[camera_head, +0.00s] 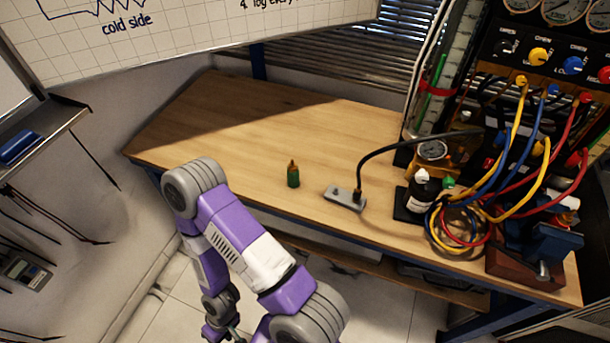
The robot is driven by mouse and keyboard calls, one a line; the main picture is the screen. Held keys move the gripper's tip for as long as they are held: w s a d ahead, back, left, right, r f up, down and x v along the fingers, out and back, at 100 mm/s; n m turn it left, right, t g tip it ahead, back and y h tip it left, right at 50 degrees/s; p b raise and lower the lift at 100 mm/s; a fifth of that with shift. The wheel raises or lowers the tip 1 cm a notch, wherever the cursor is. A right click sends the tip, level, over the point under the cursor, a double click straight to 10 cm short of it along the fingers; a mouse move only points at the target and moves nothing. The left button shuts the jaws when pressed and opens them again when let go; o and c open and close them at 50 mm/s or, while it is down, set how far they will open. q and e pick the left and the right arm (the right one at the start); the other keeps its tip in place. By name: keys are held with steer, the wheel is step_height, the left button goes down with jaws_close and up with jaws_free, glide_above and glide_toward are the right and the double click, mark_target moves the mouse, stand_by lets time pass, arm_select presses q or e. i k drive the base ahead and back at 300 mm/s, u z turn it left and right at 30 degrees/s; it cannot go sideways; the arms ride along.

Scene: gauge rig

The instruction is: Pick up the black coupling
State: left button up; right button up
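A black hose (398,143) arches from the gauge rig down to a grey block (338,198) near the front edge of the wooden bench. The hose ends in a small dark fitting (357,194) at the block's right part; this looks like the black coupling, but it is too small to be sure. My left gripper (226,334) hangs low at the bottom of the picture, below the bench top and well away from the fitting. Its fingertips are small and partly cut off, so its opening is unclear. My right gripper is out of view.
A green bottle with a brown tip (293,175) stands left of the block. Right of it are a white-labelled black bottle (422,188), coiled coloured hoses (459,227), a vise (548,243) and the gauge panel (532,50). The bench's left half (230,120) is clear.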

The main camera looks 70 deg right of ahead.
mark_target(356, 196)
steer(key=i, duration=0.35)
steer(key=z, duration=2.95)
